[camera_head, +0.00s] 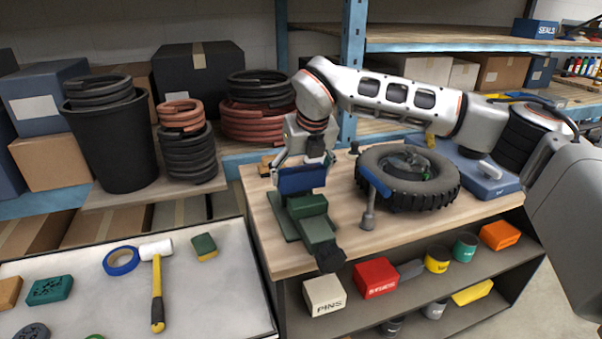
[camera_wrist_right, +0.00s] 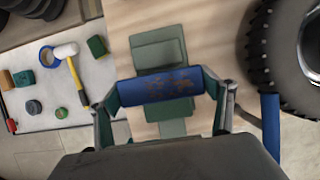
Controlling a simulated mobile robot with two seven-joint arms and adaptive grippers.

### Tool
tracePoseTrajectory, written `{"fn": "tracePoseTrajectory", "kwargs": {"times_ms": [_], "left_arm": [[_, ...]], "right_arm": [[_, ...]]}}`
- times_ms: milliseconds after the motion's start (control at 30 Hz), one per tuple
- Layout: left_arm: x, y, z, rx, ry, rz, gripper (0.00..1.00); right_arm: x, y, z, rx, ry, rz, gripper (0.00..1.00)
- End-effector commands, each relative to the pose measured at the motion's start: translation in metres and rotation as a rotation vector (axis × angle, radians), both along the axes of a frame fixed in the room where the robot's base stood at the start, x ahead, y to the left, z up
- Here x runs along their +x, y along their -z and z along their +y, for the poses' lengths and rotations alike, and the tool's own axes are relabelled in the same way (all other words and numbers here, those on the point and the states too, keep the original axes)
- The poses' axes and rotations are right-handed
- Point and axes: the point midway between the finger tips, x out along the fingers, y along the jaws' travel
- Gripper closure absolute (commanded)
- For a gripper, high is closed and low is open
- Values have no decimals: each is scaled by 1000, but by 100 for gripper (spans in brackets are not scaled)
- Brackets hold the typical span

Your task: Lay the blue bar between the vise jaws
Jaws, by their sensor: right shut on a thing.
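The blue bar (camera_head: 302,180) is held level across the fingers of my right gripper (camera_head: 303,172), which grips it by its two ends. In the right wrist view the bar (camera_wrist_right: 160,86) shows brown worn marks, with a fingertip at each end. The green vise (camera_head: 317,230) stands on the workbench at its front left, with its dark screw end toward the front. In the wrist view the vise (camera_wrist_right: 158,38) lies beyond and below the bar, which covers its middle. The bar hides part of the jaws, and I cannot tell whether it touches them. My left gripper is not in view.
A tire (camera_head: 408,178) lies on the workbench (camera_head: 345,240) right of the vise. A white tray (camera_head: 215,290) with a mallet (camera_head: 157,285) and tape (camera_head: 121,261) is at the left.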

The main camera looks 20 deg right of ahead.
Motion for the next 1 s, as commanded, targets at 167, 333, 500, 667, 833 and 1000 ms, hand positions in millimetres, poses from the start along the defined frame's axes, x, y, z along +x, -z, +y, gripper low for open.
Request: {"fn": "tracePoseTrajectory", "kwargs": {"times_ms": [167, 333, 500, 667, 833, 1000], "left_arm": [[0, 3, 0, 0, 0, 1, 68], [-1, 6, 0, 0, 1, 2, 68], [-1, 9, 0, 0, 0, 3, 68], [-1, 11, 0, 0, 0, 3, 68], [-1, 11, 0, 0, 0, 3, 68], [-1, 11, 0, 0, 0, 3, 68]], "right_arm": [[0, 3, 0, 1, 0, -3, 57], [0, 7, 0, 1, 0, -3, 57], [1, 11, 0, 1, 0, -2, 57], [0, 14, 0, 0, 0, -2, 57], [1, 15, 0, 1, 0, -2, 57], [1, 14, 0, 1, 0, -3, 57]]}}
